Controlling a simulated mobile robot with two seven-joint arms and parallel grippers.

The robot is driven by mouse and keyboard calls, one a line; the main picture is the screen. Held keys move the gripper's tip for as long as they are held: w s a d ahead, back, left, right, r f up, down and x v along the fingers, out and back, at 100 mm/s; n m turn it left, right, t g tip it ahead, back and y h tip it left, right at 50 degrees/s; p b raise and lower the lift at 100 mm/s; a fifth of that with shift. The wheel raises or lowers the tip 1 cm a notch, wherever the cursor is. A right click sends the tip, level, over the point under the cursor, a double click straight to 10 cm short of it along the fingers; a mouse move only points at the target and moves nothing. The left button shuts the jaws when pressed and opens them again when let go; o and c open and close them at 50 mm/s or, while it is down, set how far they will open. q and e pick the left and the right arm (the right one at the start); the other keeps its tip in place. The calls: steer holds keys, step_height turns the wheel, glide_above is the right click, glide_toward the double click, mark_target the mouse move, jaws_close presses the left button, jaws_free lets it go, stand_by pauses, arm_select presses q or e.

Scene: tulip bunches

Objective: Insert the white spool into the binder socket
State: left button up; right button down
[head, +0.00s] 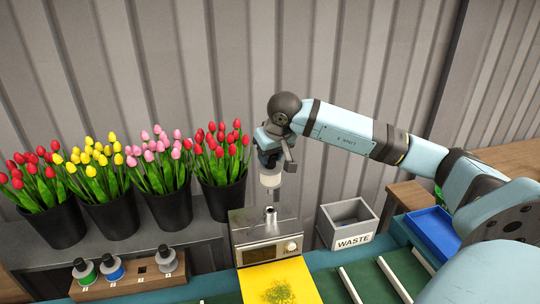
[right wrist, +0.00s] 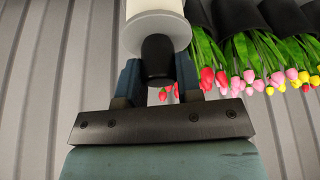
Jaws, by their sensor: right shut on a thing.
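The white spool (head: 270,181) hangs upright below my right gripper (head: 268,160), in the air above the binder. In the right wrist view my right gripper (right wrist: 160,75) is shut on the dark knob of the white spool (right wrist: 155,32), whose white flange and body extend past the fingers. The binder (head: 266,251) is a metal box with a display and a dial on its front. Its socket (head: 270,214), with a short metal post, is on top, a little below the spool and apart from it. My left gripper is not in view.
A wooden rack (head: 128,283) at lower left holds green, blue and grey-white spools, with an empty hole. Black buckets of tulips (head: 222,197) stand left of the binder. A grey WASTE bin (head: 352,241) and a blue tray (head: 433,234) are to the right. A yellow sheet (head: 255,280) lies in front.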

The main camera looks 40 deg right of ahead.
mark_target(270, 169)
step_height(270, 169, down, 2)
steer(key=shift+f+b, duration=0.1)
steer(key=shift+b, duration=0.7)
steer(key=shift+f+b, duration=1.15)
steer(key=shift+f, duration=0.25)
steer(key=shift+f+b, duration=2.1)
steer(key=shift+f, duration=0.25)
steer(key=c, duration=0.7)
jaws_free()
steer(key=shift+r, duration=0.1)
